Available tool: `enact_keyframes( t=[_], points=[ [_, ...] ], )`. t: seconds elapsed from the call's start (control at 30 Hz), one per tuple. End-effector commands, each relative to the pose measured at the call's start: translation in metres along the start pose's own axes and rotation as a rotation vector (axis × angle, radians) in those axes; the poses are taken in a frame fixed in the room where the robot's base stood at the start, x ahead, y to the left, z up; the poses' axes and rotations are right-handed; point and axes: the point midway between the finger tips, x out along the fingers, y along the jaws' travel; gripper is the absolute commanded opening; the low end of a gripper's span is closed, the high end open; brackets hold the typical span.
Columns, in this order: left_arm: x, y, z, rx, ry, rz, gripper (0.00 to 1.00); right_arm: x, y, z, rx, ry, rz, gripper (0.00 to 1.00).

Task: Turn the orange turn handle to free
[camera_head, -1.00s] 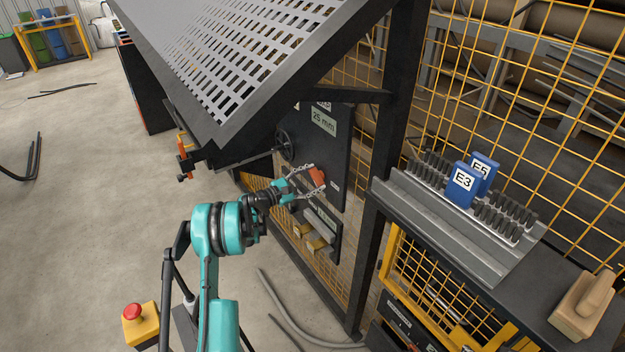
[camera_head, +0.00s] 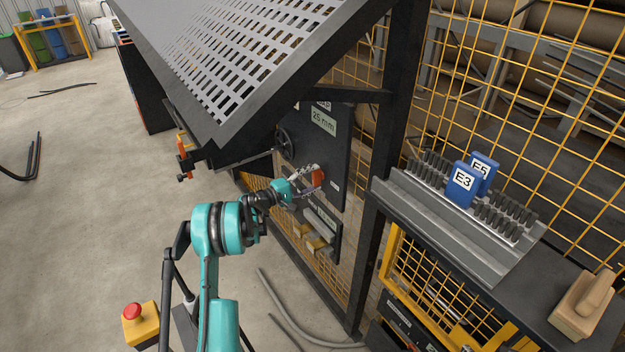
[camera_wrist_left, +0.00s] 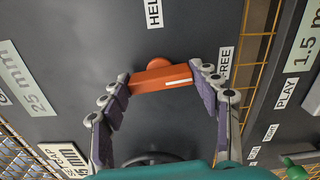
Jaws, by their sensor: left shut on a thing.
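The orange turn handle (camera_head: 318,177) is on a dark upright panel (camera_head: 338,150). In the left wrist view the handle (camera_wrist_left: 160,79) is a bar lying nearly level, slightly tilted, with a white stripe at its right part. The stripe end is towards the FREE label (camera_wrist_left: 225,62); the HELD label (camera_wrist_left: 154,12) is above, partly cut off. My left gripper (camera_head: 312,179) is shut on the handle, and in the wrist view its fingers (camera_wrist_left: 163,80) press on the bar's two ends. My right gripper is not in view.
A black handwheel (camera_head: 284,143) sits left of the handle. A slanted perforated guard (camera_head: 235,60) overhangs the panel. Yellow mesh (camera_head: 480,90) and a shelf with blue E3 (camera_head: 463,185) and E5 blocks are at right. Floor at left is mostly clear.

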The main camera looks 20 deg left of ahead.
Motion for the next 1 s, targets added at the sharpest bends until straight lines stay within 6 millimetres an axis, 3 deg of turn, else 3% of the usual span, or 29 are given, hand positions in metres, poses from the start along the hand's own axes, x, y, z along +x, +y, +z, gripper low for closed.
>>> enact_keyframes(
  t=[0.3, 0.83, 0.87, 0.9, 1.0],
  points=[
    [0.0002, -0.0009, 0.0005, 0.111, -0.001, -0.001, 0.33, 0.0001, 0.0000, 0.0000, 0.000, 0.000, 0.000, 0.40],
    [0.0003, -0.0012, 0.0007, 0.132, -0.002, -0.002, 0.33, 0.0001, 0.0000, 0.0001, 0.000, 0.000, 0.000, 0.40],
    [0.0003, -0.0012, 0.0007, 0.132, -0.002, -0.002, 0.70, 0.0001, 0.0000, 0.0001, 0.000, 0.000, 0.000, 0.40],
    [0.0002, -0.0011, 0.0007, 0.132, -0.002, -0.002, 0.80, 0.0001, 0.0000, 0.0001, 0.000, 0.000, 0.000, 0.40],
    [0.0002, -0.0009, 0.0005, 0.131, -0.002, -0.001, 0.83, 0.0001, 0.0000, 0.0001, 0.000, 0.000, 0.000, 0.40]
  ],
)
